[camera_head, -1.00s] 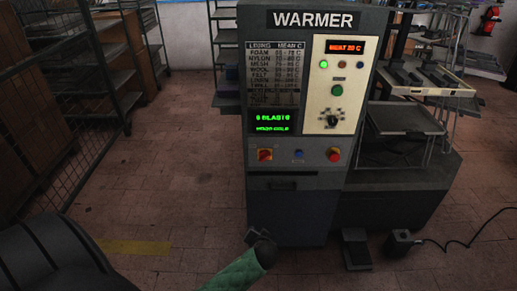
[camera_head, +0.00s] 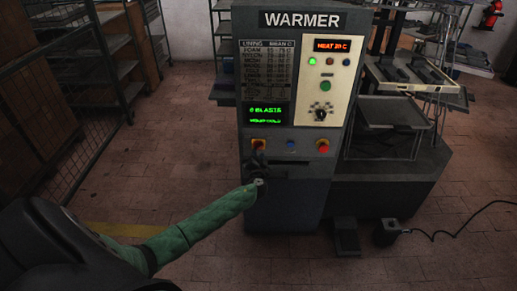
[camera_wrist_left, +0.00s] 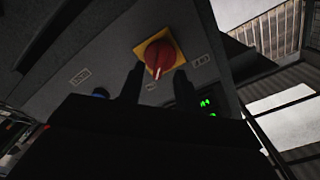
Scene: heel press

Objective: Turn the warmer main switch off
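The warmer (camera_head: 300,110) is a grey cabinet with a lit display reading HEAT 20 C and a green text screen. Its main switch (camera_head: 259,145), a red rotary knob on a yellow plate, sits at the panel's lower left. In the left wrist view the red knob (camera_wrist_left: 159,57) shows beyond my fingers, its pointer toward the gap between them. My left gripper (camera_head: 257,157) is just in front of and below the switch, partly covering it. In the wrist view its two fingers (camera_wrist_left: 157,80) stand apart with nothing between them. My right gripper is out of view.
A red button (camera_head: 323,146) sits at the panel's right, and a blue button (camera_wrist_left: 100,92) shows in the wrist view. A dial (camera_head: 320,113) is higher up. A foot pedal (camera_head: 345,236) and cable box lie on the floor. Shelving stands at left.

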